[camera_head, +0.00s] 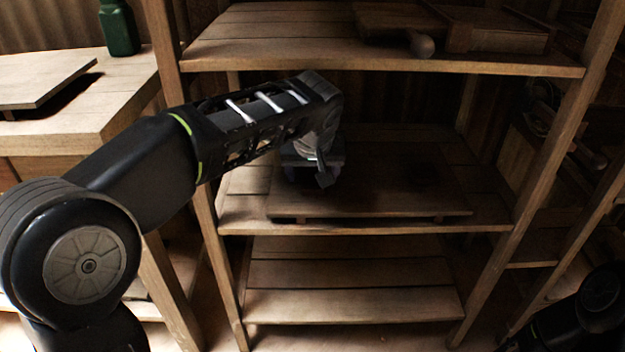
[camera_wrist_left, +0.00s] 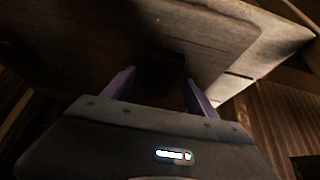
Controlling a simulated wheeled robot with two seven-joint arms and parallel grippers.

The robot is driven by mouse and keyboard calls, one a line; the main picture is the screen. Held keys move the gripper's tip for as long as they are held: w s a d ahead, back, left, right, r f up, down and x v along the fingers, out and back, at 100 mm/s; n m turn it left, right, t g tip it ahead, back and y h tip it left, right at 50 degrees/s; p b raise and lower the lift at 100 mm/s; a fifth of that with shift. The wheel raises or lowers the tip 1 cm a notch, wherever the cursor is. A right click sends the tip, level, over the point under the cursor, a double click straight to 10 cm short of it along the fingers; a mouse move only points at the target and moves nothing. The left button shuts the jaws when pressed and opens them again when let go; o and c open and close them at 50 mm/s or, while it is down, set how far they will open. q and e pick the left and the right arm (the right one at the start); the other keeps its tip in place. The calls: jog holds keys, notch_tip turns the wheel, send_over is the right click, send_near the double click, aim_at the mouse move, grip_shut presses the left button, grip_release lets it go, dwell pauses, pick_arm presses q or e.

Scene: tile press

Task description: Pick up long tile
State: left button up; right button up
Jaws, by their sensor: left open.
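The long tile looks to be the flat dark brown slab (camera_head: 400,195) lying on the middle shelf in the head view. It rests on low supports, with its front edge near the shelf's front. My left gripper (camera_head: 322,180) reaches in over the slab's left part. In the left wrist view my left gripper (camera_wrist_left: 158,92) has its two fingers apart with nothing visible between them. A brown wooden panel (camera_wrist_left: 75,40) fills the area beyond the fingers there. Whether the fingers touch it I cannot tell. My right gripper does not show.
The middle shelf (camera_head: 480,226) sits between an upper shelf (camera_head: 300,55) and an empty lower shelf (camera_head: 350,305). Wooden posts flank the rack. A bench (camera_head: 120,115) at left holds a flat board (camera_head: 45,78) and a green bottle (camera_head: 118,30).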

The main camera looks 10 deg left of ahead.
pick_arm(q)
jog(key=shift+c, duration=0.5)
grip_shut()
dwell(0.5)
